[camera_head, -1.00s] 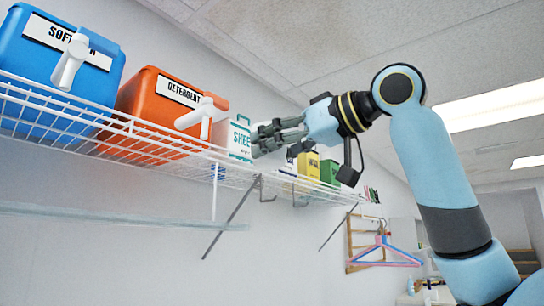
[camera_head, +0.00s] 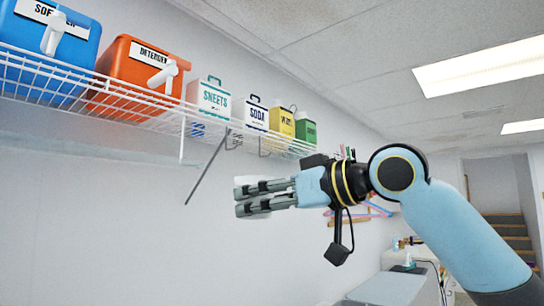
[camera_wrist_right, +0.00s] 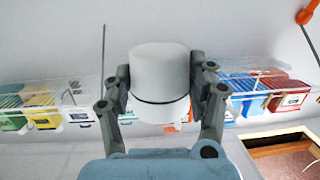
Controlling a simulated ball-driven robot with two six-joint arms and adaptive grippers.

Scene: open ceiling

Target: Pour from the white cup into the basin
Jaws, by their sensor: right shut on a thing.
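My right gripper (camera_head: 266,197) is shut on the white cup, whose pale side (camera_head: 245,181) shows around the fingers in the head view. In the right wrist view the white cup (camera_wrist_right: 160,72) sits between the two fingers (camera_wrist_right: 160,98), with a dark line across its lower part. Its opening and contents cannot be made out. The gripper is in the air below the wire shelf, in front of the wall. I cannot make out the basin in either view. My left gripper is not in view.
A white wire shelf (camera_head: 190,124) runs along the wall. It bears a blue box (camera_head: 30,55), an orange detergent box (camera_head: 125,75) and several smaller cartons. Pink and blue hangers (camera_head: 372,212) hang behind my arm. A white surface (camera_head: 385,289) is low at right. The lower left is clear.

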